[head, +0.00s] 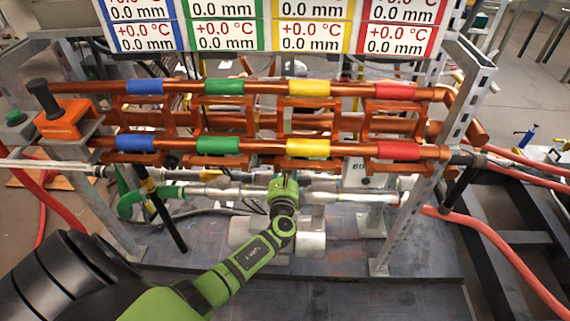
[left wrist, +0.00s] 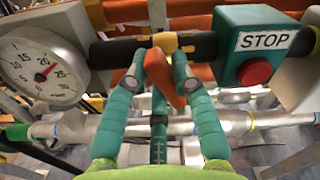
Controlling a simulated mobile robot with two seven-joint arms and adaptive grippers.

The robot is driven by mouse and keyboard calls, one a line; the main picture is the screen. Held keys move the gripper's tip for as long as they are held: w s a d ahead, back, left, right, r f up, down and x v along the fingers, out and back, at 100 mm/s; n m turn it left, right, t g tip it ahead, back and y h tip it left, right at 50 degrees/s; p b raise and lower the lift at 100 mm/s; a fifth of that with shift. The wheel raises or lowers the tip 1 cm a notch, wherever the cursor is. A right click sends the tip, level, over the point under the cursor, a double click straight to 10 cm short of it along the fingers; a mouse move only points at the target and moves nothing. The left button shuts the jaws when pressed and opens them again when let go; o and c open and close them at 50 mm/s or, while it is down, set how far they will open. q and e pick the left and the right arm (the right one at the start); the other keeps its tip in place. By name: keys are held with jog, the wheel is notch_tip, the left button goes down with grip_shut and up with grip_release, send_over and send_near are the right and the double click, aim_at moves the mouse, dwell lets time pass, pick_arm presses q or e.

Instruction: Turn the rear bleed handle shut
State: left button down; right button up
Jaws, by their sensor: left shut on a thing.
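My left gripper (head: 284,188) reaches in under the lower copper pipe, in front of the silvery pipe. In the left wrist view its two teal fingers (left wrist: 158,72) are shut around an orange-red lever handle (left wrist: 167,80). The handle hangs at a tilt below a yellow fitting (left wrist: 165,43) on a dark pipe. I take it for a bleed handle; whether it is the rear one I cannot tell. In the head view the handle is hidden by my gripper and the pipes. My right gripper is not in view.
A dial gauge (left wrist: 43,68) is close on the left and a teal box with a red STOP button (left wrist: 254,69) close on the right. Copper pipes with coloured bands (head: 308,147) run above my gripper. A grey metal post (head: 418,205) stands to the right.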

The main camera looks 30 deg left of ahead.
pick_arm(q)
jog(key=m+p, duration=0.1)
jog(key=m, duration=0.2)
jog(key=shift+m, duration=0.3)
dwell(0.5)
jog(key=c, duration=1.1)
grip_release()
jog(key=shift+o, duration=0.2)
jog(key=shift+d, duration=0.1)
jog(key=v, duration=1.2)
